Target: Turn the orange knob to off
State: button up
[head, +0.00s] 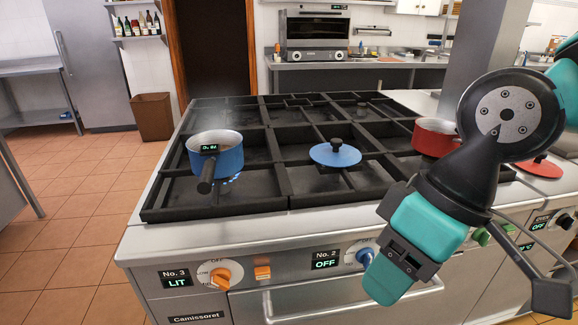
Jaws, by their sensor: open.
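The orange knob (217,274) sits on a white dial at the left of the stove's front panel. It is turned away from the mark at the top of the dial. The display beside it (176,278) reads No. 3, LIT. Blue flame shows under the blue pot (216,154) on the front left burner. My gripper (388,278) is in front of the panel at the right, well apart from the orange knob and close to the blue knob (366,256). It is open and holds nothing visible; its fingertips are hard to make out.
A smaller orange control (262,269) is right of the orange knob. The No. 2 display (326,261) reads OFF. A long handle (350,296) juts out below. A blue lid (335,153) and red pot (434,137) rest on the grates. The floor at left is clear.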

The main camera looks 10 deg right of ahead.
aim_at(219, 277)
jog(key=z, duration=2.85)
jog(key=k, duration=1.65)
jog(key=u, duration=1.25)
